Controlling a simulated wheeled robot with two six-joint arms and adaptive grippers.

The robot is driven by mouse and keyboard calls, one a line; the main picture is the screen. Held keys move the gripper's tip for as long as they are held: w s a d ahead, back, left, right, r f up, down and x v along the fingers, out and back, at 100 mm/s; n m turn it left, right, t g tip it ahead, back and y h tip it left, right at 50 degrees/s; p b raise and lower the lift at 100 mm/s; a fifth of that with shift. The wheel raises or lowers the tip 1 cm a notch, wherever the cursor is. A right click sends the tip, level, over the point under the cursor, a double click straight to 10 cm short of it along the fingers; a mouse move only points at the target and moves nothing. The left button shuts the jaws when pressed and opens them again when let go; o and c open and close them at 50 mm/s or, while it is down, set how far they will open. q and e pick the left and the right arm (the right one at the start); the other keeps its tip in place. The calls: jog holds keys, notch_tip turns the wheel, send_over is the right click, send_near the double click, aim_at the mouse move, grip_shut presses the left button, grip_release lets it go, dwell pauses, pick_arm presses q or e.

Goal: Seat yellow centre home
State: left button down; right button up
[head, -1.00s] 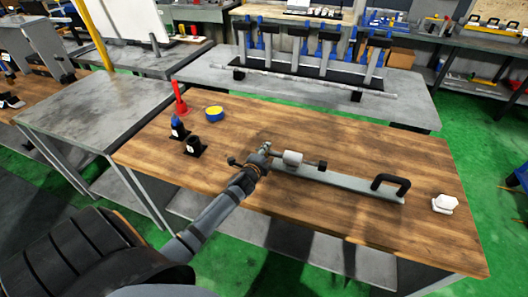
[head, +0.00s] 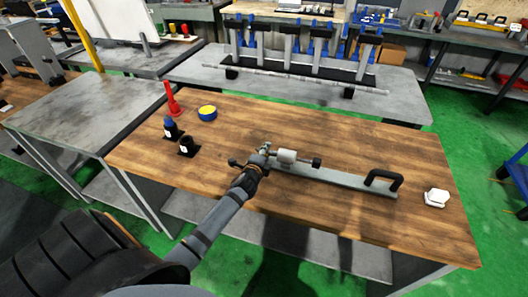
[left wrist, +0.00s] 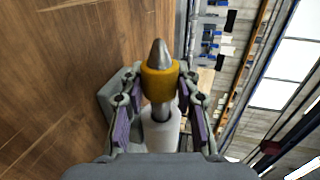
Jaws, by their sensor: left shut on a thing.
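The yellow centre (left wrist: 160,80) shows in the left wrist view as a yellow collar with a grey pointed tip and a dark shank. My left gripper (head: 258,164) is shut on it, with its fingers on both sides of the collar. The shank lines up in the picture with a white cylinder (left wrist: 160,128), which also shows in the head view (head: 287,155) on a long grey bar fixture (head: 345,180). I cannot tell how deep the shank sits. In the head view my gripper is at the fixture's left end and mostly hides the centre. My right gripper is not in view.
Two black holders stand at the left of the wooden table (head: 240,115): one with a blue piece (head: 168,122), one empty-looking (head: 187,146). A black handle (head: 384,179) and a white block (head: 436,197) are at right.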

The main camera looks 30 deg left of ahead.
aim_at(275, 155)
pick_arm(q)
jog(key=shift+w+d+r, duration=0.1)
jog(key=shift+w+d, duration=0.15)
jog(key=shift+d, duration=0.65)
jog(key=shift+w+d, duration=0.2)
jog(key=shift+d, duration=0.7)
jog(key=c, duration=0.9)
grip_release()
jog(key=shift+s, duration=0.15)
jog(key=shift+s+d, duration=0.15)
jog(key=shift+s, duration=0.15)
jog(key=v, duration=1.1)
jog(key=shift+s+r, duration=0.1)
jog(key=shift+r, duration=0.1)
jog(key=shift+f, duration=0.1)
